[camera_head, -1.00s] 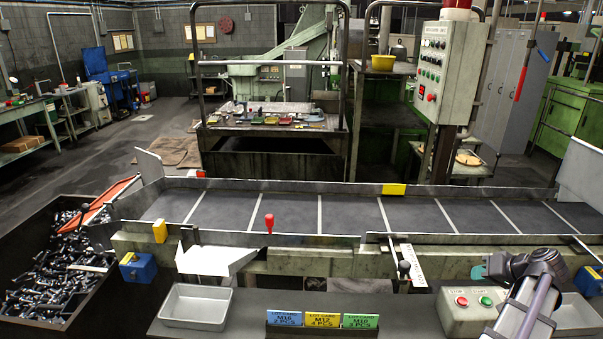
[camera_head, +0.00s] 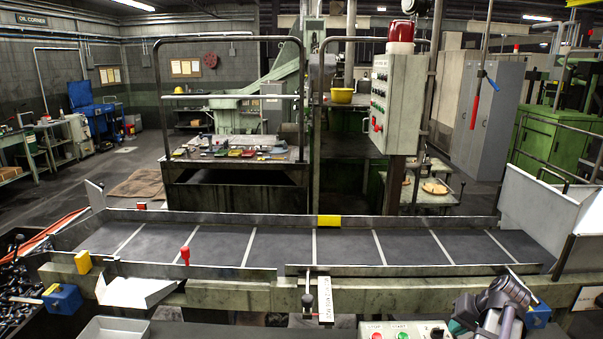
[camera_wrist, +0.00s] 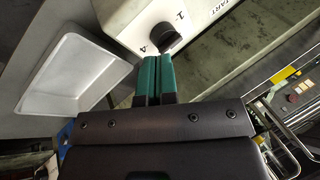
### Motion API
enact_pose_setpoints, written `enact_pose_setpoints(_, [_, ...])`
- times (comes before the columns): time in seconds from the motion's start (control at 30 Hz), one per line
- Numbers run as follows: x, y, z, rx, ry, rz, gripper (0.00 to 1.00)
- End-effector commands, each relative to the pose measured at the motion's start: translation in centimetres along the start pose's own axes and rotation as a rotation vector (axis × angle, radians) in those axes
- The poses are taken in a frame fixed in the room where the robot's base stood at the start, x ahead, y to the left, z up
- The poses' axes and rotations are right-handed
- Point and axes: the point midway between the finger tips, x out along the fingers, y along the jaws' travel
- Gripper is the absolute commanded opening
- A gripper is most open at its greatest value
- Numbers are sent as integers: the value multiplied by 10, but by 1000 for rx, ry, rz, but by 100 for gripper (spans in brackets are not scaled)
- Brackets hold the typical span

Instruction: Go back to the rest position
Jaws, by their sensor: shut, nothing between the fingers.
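My gripper (camera_head: 461,327) is low at the right in the head view, by the right end of the button box (camera_head: 405,331), with only a bit of teal finger showing beside my dark wrist. In the wrist view, the two teal fingers of my gripper (camera_wrist: 153,76) lie side by side, shut and empty. Just beyond their tips is a black knob (camera_wrist: 155,39) on a pale panel marked START. I cannot tell whether the fingers touch it.
A pale tray (camera_wrist: 72,72) lies left of the fingers in the wrist view. The conveyor (camera_head: 270,243) spans the head view, with a white chute (camera_head: 135,291) in front. A tall control cabinet (camera_head: 395,104) stands behind it. A grey tray (camera_head: 113,329) is cut off below.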

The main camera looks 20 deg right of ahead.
Motion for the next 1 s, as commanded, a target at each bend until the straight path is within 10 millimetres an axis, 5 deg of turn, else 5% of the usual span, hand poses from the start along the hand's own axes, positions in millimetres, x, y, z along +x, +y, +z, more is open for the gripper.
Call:
enact_pose_setpoints(0.37, [72,-144,84,-190,-224,237,0])
enact_pose_setpoints(0.5, [100,-224,151,-411,-292,344,0])
enact_pose_setpoints(0.7, [125,-314,244,-746,-350,360,0])
enact_pose_setpoints(0.83, [132,-338,270,-834,-368,344,0])
enact_pose_setpoints(1.0, [132,-341,273,-844,-371,341,0])
